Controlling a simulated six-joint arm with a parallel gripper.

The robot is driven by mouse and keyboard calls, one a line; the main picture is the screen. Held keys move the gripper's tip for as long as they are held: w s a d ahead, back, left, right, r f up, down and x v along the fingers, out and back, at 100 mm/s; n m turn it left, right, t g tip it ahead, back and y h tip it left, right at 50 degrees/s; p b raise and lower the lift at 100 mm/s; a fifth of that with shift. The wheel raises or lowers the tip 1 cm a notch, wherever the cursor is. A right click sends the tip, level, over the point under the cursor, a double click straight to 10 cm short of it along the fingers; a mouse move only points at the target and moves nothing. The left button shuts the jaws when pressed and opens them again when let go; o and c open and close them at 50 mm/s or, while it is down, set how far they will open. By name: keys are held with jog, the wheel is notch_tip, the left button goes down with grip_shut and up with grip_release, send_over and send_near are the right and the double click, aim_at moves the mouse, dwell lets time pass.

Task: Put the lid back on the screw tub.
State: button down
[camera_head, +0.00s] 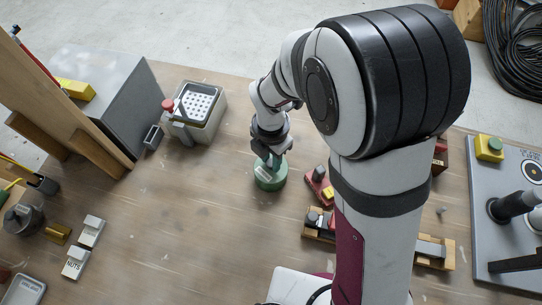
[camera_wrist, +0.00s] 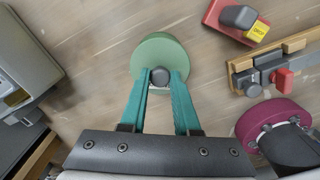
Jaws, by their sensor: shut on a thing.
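A green round tub (camera_head: 270,178) with a pale label stands on the wooden bench, directly below my gripper (camera_head: 268,154) in the head view. In the wrist view, a green lid (camera_wrist: 158,50) with a dark knob (camera_wrist: 160,75) lies ahead of the camera. My gripper's two teal fingers are shut on the lid's knob, one on each side. The lid is over the tub, but I cannot tell whether it is seated or held slightly above the rim. The gripper hides part of the tub in the head view.
A grey box with a perforated top (camera_head: 203,107) stands to the left. A red block with a yellow tag (camera_head: 320,186) and a wooden rack of tools (camera_head: 320,226) are close on the right. The bench front-left of the tub is clear.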

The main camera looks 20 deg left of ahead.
jog(key=shift+c, duration=0.4)
grip_release()
jog(key=shift+r, duration=3.55)
grip_shut()
jog(key=shift+f, duration=0.1)
